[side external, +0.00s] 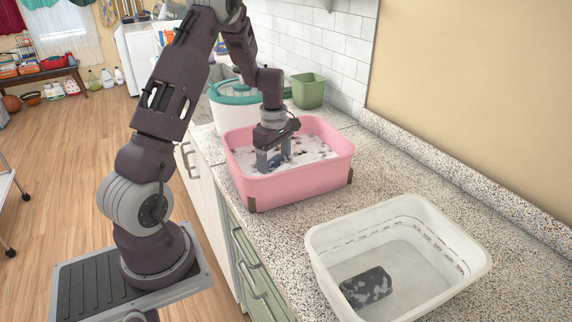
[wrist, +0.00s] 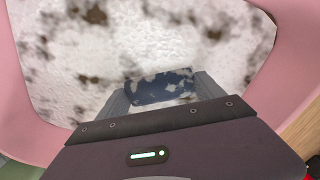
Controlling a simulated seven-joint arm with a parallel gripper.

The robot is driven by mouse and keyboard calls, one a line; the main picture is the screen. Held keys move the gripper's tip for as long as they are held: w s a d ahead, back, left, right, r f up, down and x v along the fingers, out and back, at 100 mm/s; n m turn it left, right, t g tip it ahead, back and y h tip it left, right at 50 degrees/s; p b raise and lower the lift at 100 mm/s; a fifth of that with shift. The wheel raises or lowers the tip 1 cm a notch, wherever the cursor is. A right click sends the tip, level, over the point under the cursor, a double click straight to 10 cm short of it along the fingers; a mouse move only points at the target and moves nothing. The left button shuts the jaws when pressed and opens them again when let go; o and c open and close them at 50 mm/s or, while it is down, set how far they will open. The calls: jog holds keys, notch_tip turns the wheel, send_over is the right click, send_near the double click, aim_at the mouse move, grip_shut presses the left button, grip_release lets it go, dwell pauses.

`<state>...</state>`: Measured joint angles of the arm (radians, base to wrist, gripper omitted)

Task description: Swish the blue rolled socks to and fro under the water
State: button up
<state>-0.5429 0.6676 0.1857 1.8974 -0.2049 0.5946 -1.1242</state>
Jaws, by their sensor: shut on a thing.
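The pink tub (side external: 300,183) on the counter holds white, foamy-looking water (wrist: 160,45) with dark brown patches. My gripper (side external: 274,162) points down into this tub, its fingertips at the water. In the wrist view it is shut on the blue rolled socks (wrist: 158,90), a dark blue roll with white patches lying across between the two fingers. The socks are at the water's surface or partly in it; I cannot tell how deep. In the side view they are mostly hidden by the fingers.
A white tub (side external: 455,262) stands at the front right with a dark grey, light-patched roll (side external: 366,287) inside. A white and teal round container (side external: 228,119) and a green bin (side external: 309,91) stand behind the pink tub. A tiled wall is beyond. Speckled counter (side external: 385,165) is clear at right.

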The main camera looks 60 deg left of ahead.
jog(key=w, duration=0.6)
jog(key=shift+w+d, duration=0.35)
jog(key=shift+w, duration=0.05)
jog(key=s, duration=0.7)
jog(key=shift+a, duration=0.35)
jog(key=shift+w+d, duration=0.2)
jog(key=shift+w, duration=1.6)
jog(key=shift+w+d, duration=0.15)
jog(key=shift+w, duration=1.6)
jog(key=shift+s+a, duration=0.2)
jog(key=shift+s, duration=1.55)
jog(key=shift+s+a, duration=0.15)
jog(key=shift+s, duration=1.6)
jog(key=shift+r, duration=5.5)
jog(key=shift+r, duration=1.5)
